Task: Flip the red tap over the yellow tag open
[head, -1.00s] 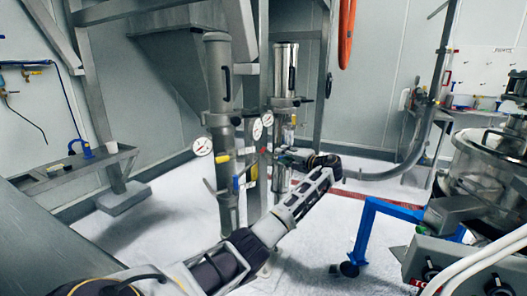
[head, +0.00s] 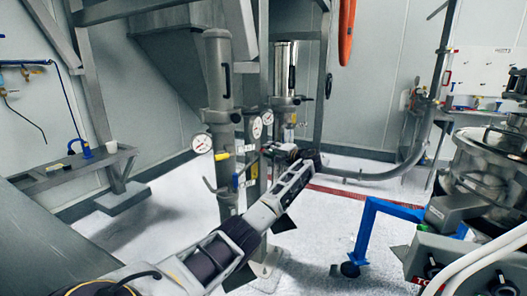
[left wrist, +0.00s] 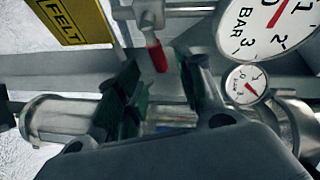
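The red tap (left wrist: 157,56) shows in the left wrist view as a short red handle on a metal valve, pointing down in the picture. The yellow tag (left wrist: 75,20), lettered FELT, is up and to its left. My left gripper (left wrist: 158,66) is open, with one dark finger on each side of the tap's lower end; I cannot tell whether either touches it. In the head view my left gripper (head: 276,150) is at the pipework between the two grey cylinders, and its wrist hides part of that area. My right gripper is not in view.
Pressure gauges (left wrist: 247,84) sit close to the right of the gripper. Two upright cylinders (head: 219,80) and a steel post stand around it. A blue frame (head: 370,220) and a steel vessel (head: 480,165) are at the right.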

